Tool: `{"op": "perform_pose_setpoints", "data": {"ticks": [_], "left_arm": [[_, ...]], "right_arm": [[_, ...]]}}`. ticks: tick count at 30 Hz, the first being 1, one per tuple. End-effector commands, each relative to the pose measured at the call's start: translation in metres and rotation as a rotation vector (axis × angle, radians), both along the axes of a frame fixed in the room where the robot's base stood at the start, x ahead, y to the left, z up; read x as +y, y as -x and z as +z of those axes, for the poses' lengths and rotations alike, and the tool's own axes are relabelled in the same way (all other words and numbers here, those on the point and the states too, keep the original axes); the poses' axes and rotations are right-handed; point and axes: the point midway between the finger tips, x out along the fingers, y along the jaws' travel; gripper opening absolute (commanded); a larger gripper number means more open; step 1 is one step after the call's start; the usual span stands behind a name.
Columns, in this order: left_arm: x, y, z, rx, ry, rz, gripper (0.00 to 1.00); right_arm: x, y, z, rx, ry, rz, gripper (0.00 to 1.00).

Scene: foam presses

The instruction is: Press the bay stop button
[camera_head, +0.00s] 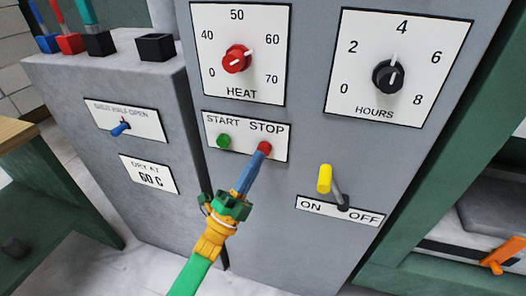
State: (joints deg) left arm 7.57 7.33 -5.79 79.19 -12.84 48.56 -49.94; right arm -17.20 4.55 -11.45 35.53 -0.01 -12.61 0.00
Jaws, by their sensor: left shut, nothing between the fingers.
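The red stop button (264,147) sits under the word STOP on a white plate (244,138) on the grey cabinet front. A green start button (223,141) is to its left on the same plate. My left gripper (257,158) is shut and empty, its blue fingers reaching up to the red button. The fingertips overlap the button's lower edge in the head view; I cannot tell whether they touch it. My right gripper is not in view.
Above are a HEAT dial (237,58) and an HOURS dial (388,76). A yellow-handled ON/OFF lever (325,178) stands out to the right of my gripper. A blue switch (121,129) is on the left cabinet. An orange handle (503,254) is at lower right.

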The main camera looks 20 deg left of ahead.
Motion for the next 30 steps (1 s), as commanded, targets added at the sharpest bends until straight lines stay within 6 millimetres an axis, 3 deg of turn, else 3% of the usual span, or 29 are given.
{"op": "perform_pose_setpoints", "data": {"ticks": [30], "left_arm": [[0.000, -0.011, -0.001, 0.000, -0.001, 0.001, 0.00]], "right_arm": [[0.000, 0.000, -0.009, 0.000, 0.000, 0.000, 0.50]]}}
